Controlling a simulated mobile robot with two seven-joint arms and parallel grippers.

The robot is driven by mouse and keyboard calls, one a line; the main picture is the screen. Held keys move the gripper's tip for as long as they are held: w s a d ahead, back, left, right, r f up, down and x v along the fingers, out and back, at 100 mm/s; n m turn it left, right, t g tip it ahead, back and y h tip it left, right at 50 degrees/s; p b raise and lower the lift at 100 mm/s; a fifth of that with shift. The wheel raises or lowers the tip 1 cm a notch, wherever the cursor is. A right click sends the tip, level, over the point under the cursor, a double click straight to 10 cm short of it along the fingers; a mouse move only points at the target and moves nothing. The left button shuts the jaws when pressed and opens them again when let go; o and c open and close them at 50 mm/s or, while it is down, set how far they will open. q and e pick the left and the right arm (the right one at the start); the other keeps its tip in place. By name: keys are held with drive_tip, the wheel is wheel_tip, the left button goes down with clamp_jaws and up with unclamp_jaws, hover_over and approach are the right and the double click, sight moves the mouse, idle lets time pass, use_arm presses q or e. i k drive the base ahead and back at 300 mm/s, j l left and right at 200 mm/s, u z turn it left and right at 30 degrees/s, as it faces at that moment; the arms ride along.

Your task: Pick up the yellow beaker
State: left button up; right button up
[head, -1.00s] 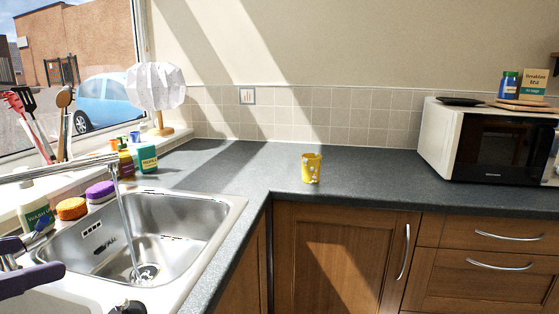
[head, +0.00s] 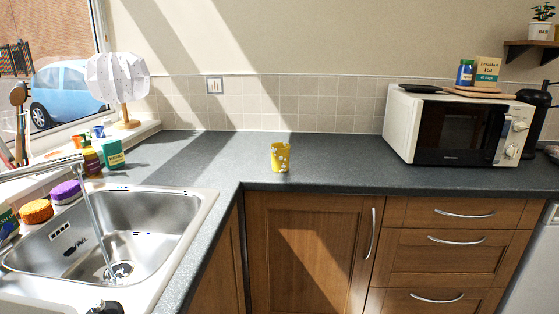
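The yellow beaker (head: 280,158) stands upright on the dark grey worktop (head: 330,178), near its front edge above a wooden cupboard door. It has pale spots on its side. Nothing touches it and the worktop around it is clear. Neither of my grippers shows in the head view now.
A steel sink (head: 150,222) with a tap (head: 40,168) running water is at the left. A white microwave (head: 400,125) stands at the right with items on top. A white lamp (head: 117,80), sponges (head: 66,192) and bottles (head: 92,162) line the window side.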

sight(281, 152)
drive_tip(key=i+j+z, duration=0.15)
drive_tip(key=i, duration=0.35)
drive_tip(key=i+j+z, duration=0.15)
drive_tip(key=i, duration=0.4)
drive_tip(key=i+j+z, duration=0.15)
drive_tip(key=i, duration=0.35)
drive_tip(key=i+j+z, duration=0.15)
drive_tip(key=i+j, duration=0.25)
drive_tip(key=i, duration=0.05)
